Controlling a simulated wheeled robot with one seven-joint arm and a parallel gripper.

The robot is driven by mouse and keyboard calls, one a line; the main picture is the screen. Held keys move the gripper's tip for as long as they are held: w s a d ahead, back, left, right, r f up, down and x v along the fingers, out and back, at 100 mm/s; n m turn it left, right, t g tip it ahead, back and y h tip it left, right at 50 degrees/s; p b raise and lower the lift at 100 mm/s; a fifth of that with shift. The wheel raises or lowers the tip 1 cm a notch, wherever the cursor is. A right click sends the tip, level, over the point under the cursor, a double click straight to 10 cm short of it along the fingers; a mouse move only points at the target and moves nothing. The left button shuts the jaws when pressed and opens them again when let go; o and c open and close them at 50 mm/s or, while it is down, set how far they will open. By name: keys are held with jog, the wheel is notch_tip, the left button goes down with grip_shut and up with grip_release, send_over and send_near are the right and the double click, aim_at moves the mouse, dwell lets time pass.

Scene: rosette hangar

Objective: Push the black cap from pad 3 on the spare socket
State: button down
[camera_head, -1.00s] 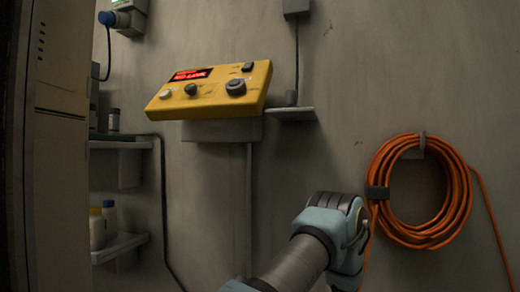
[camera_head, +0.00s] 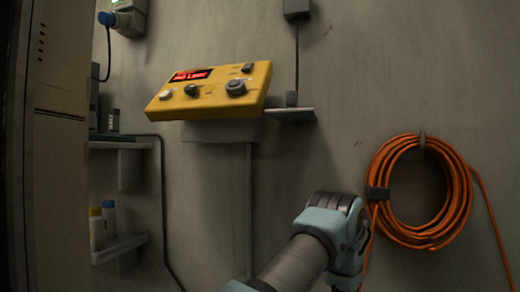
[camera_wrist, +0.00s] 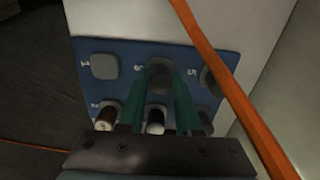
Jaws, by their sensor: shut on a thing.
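My gripper (camera_wrist: 160,78) shows in the wrist view as two green fingers reaching over a blue board (camera_wrist: 122,52) with numbered pads. The fingers are shut on a dark rounded thing, which looks like the black cap (camera_wrist: 160,75), at the middle pad of the far row. The number beside it is partly covered by a finger. The cap seems still at its pad; I cannot tell whether it is lifted. In the head view my arm hides the gripper and board. I cannot make out the spare socket for certain.
An orange cable (camera_wrist: 226,75) crosses close by the board's right side. A brown cylinder (camera_wrist: 106,117) and a pale, dark-topped piece (camera_wrist: 155,121) stand in the near row. In the head view are a yellow control box (camera_head: 213,92), a small ledge (camera_head: 291,115) and a coiled orange cable (camera_head: 455,205).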

jog(key=shift+r+p, duration=2.55)
jog(key=shift+r, duration=0.45)
jog(key=w+a+r+n, duration=0.2)
jog(key=w+a+n, duration=0.2)
jog(key=a, duration=0.5)
jog(key=w+a+r+n, duration=0.2)
jog(key=w+a+n, duration=0.3)
jog(key=a, duration=0.5)
jog(key=a+r+n, duration=0.1)
jog(key=a+n, duration=0.2)
jog(key=a, duration=0.3)
jog(key=a+r+n, duration=0.1)
jog(key=a+n, duration=0.2)
jog(key=a, duration=0.4)
jog(key=a+r+n, duration=0.1)
jog(key=a+n, duration=0.2)
jog(key=a, duration=0.4)
jog(key=shift+r, duration=0.4)
jog(key=shift+f, duration=2.5)
jog(key=shift+f+b, duration=0.5)
